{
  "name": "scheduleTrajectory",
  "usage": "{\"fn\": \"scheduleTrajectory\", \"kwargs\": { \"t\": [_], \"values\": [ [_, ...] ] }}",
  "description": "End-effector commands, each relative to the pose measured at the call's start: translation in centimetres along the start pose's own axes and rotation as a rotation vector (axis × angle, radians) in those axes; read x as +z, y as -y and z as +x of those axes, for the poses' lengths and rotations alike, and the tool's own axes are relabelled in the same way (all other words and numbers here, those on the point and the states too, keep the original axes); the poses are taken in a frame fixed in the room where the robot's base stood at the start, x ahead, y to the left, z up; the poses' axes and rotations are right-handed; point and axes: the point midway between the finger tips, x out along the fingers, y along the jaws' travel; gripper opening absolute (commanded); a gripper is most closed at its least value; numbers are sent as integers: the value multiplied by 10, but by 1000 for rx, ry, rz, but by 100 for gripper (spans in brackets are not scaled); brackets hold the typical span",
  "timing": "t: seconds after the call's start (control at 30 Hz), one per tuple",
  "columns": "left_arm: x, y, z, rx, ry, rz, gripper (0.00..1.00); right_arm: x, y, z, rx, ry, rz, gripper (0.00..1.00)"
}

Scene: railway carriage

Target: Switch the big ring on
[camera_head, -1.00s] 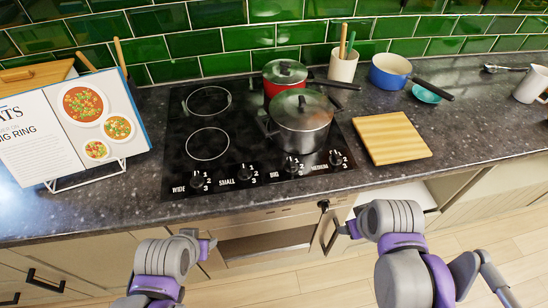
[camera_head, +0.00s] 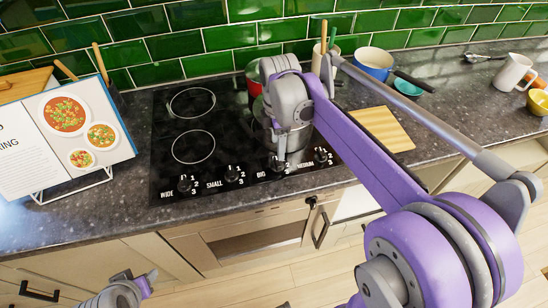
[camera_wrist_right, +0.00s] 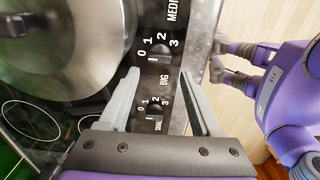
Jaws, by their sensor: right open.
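The black hob (camera_head: 225,115) has a row of knobs along its front edge, labelled wide, small, big and medium. The big knob (camera_head: 278,166) also shows in the right wrist view (camera_wrist_right: 160,49), with its numbers 0 to 3 around it. I cannot tell its setting for sure. My right gripper (camera_head: 281,150) is over the hob's front, pointing down at the big knob. In the right wrist view its fingers (camera_wrist_right: 158,76) are open and empty, either side of the "BIG" label, with the big knob just beyond the tips. My left arm is at the bottom left; its fingers do not show.
A cutting board (camera_head: 392,128) lies right of the hob. A recipe book (camera_head: 70,130) stands at the left.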

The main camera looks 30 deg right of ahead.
Motion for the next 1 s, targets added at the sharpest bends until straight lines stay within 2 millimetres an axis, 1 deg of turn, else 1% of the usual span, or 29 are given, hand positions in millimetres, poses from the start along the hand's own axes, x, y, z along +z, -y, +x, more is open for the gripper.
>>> {"fn": "scheduleTrajectory", "kwargs": {
  "t": [0.03,0.1,0.2,0.33,0.5,0.77,0.87,1.0],
  "values": [
    [1,0,1,0,1,0,50,0,0,12,0,0,0,65],
    [2,0,2,0,2,0,50,0,0,25,0,0,0,65],
    [3,0,3,0,3,0,50,0,0,43,0,0,1,65],
    [4,0,4,0,4,0,50,0,0,59,1,0,1,65],
    [5,0,4,0,5,0,50,0,0,69,1,0,1,65],
    [5,0,4,0,4,0,50,0,0,70,1,0,1,65],
    [5,0,4,0,4,0,50,0,0,70,1,0,1,49],
    [5,0,4,0,4,0,50,0,0,70,1,0,1,24]
  ]
}}
